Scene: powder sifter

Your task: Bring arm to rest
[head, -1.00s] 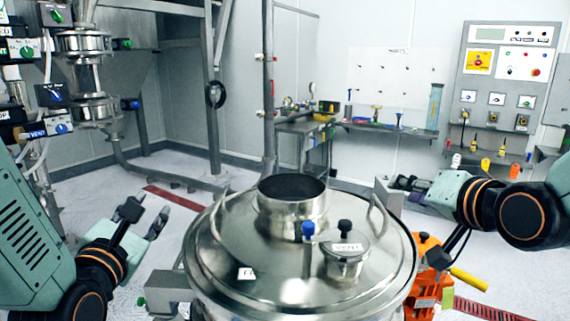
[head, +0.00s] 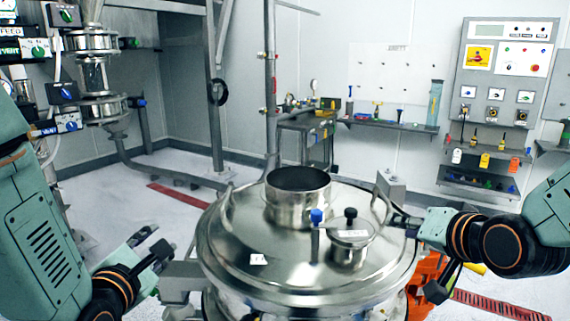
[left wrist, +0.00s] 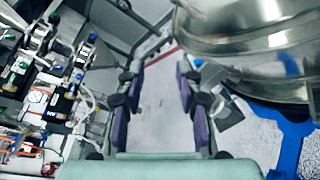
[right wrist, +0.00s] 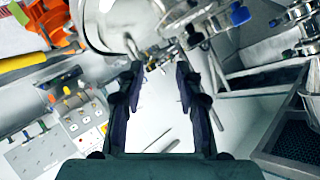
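A round steel vessel lid (head: 240,275) with an open black-mouthed neck (head: 297,200) fills the lower middle of the head view. A loop handle (head: 375,195) stands on its right side. My right gripper (head: 393,217) is just beside that handle, at the lid's right edge. In the right wrist view its fingers (right wrist: 158,75) are apart with nothing between them; the vessel lies beyond the tips. My left gripper (head: 160,250) hangs left of the vessel, clear of it. In the left wrist view its fingers (left wrist: 158,80) are apart over bare floor.
A blue-knobbed post (head: 316,217) and a small capped port (head: 349,245) rise from the lid. An orange device (head: 425,285) is at the vessel's right. Pipework with valves (head: 95,75) stands at left. A control panel (head: 505,85) hangs on the back wall. The floor at left is open.

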